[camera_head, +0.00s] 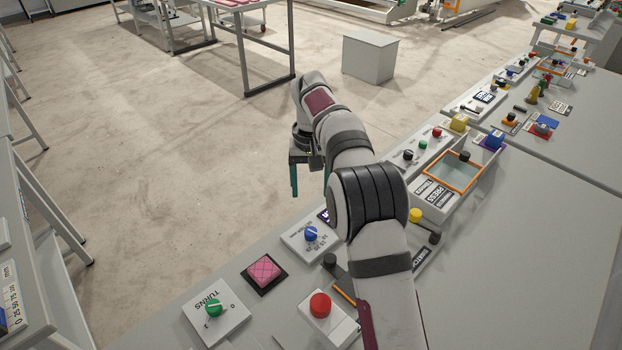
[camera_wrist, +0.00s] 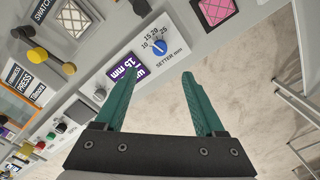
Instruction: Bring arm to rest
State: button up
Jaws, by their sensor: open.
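My gripper (camera_head: 294,180) hangs at the end of my arm, off the far edge of the grey bench, over the bare floor in the head view. In the wrist view my gripper (camera_wrist: 162,84) shows two teal fingers spread apart, with nothing between them. The setter panel with a blue knob (camera_wrist: 159,46) lies beyond the fingertips; this blue knob (camera_head: 311,233) also shows in the head view. My forearm hides part of the bench and its controls.
A green turns knob (camera_head: 213,308), a pink quilted block (camera_head: 264,271) and a red button (camera_head: 320,304) sit on the near bench. An orange-framed tray (camera_head: 428,178) lies right of my arm. A grey box (camera_head: 369,57) stands on open floor.

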jog(key=s+d+r+m, duration=0.1)
jog(key=s+d+r, duration=0.15)
jog(key=s, duration=0.45)
jog(key=s+d+r+m+y, duration=0.1)
jog(key=s+d+r, duration=0.1)
jog(key=s+r, duration=0.35)
jog(key=s+d+r+m, duration=0.1)
jog(key=s+d+r, duration=0.1)
jog(key=s, duration=0.7)
jog(key=s+d+f+m, duration=0.1)
jog(key=s+f+m, duration=0.2)
jog(key=s, duration=1.4)
notch_tip(320, 180, down, 3)
jog(key=shift+s+d+f+y, duration=0.15)
jog(key=shift+s+y, duration=0.1)
jog(key=shift+y, duration=0.15)
